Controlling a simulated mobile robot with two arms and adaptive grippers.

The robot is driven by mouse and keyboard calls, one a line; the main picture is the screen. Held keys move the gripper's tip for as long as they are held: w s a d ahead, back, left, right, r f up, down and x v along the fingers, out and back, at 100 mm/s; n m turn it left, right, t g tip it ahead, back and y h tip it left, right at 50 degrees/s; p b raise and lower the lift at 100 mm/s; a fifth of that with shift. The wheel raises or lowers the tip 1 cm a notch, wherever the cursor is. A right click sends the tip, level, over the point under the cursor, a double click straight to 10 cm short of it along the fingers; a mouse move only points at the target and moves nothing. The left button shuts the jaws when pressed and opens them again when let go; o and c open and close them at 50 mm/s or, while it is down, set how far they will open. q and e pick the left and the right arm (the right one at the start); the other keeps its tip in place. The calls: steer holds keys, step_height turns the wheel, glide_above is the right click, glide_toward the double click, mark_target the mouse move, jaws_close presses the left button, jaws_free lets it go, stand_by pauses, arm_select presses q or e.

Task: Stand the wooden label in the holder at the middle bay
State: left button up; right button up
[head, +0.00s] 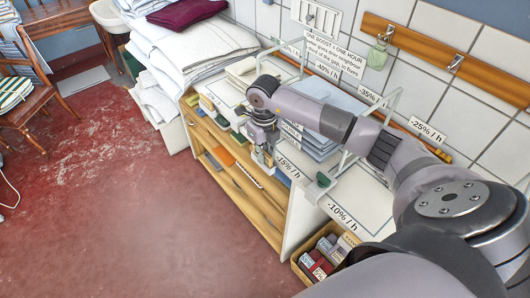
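My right gripper (263,156) reaches in from the right and points down at the front edge of the white-topped shelf unit (258,212), in front of a stack of folded blue cloths (318,138). Its fingers are small and partly hidden by its own body, so I cannot tell whether they are open or shut or hold anything. I cannot make out the wooden label or its holder for certain; the gripper and arm cover part of the middle bay. A "-15% / h" sign (288,168) lies just right of the gripper. My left gripper is not in view.
A "-10% / h" sign (342,215) marks the bay nearer me. A small green object (323,180) sits on the front edge. Wire dividers (388,104) stand between bays. A box of small cartons (322,258) is on the right. White linens (205,45) are piled left; the red floor (110,190) is open.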

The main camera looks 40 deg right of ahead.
steer(key=shift+o, duration=1.4)
steer(key=shift+s+r, duration=0.1)
steer(key=shift+d, duration=0.1)
